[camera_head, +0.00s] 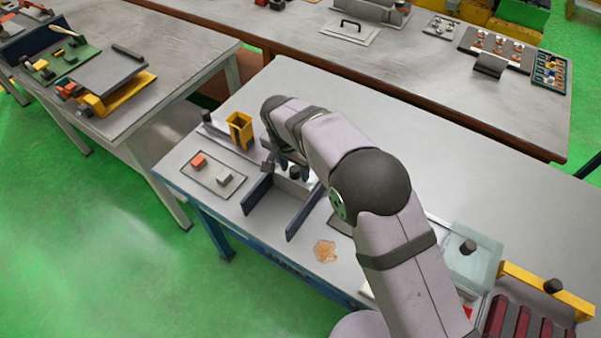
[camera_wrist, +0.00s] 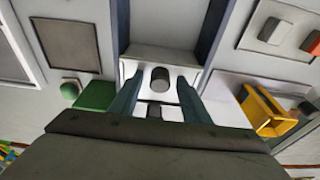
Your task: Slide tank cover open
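A white block or plate with a dark round knob (camera_wrist: 160,78) lies between two dark blue rails in the wrist view. The knob also shows in the head view (camera_head: 295,172), partly hidden by my arm. My gripper (camera_wrist: 160,88) is open, its fingers to either side of the knob with gaps; I cannot tell its height above it. A pale translucent box (camera_head: 474,264) with a dark knob (camera_head: 467,247) stands at the right of the table, partly behind my arm. I cannot tell for certain which of these is the tank cover.
Dark blue rails (camera_head: 304,213) stand upright near my gripper. A yellow holder (camera_head: 239,130) and a plate with red and grey blocks (camera_head: 217,174) are to the left. An orange-brown patch (camera_head: 325,250) lies near the front edge. A yellow bar (camera_head: 545,288) stands at the right.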

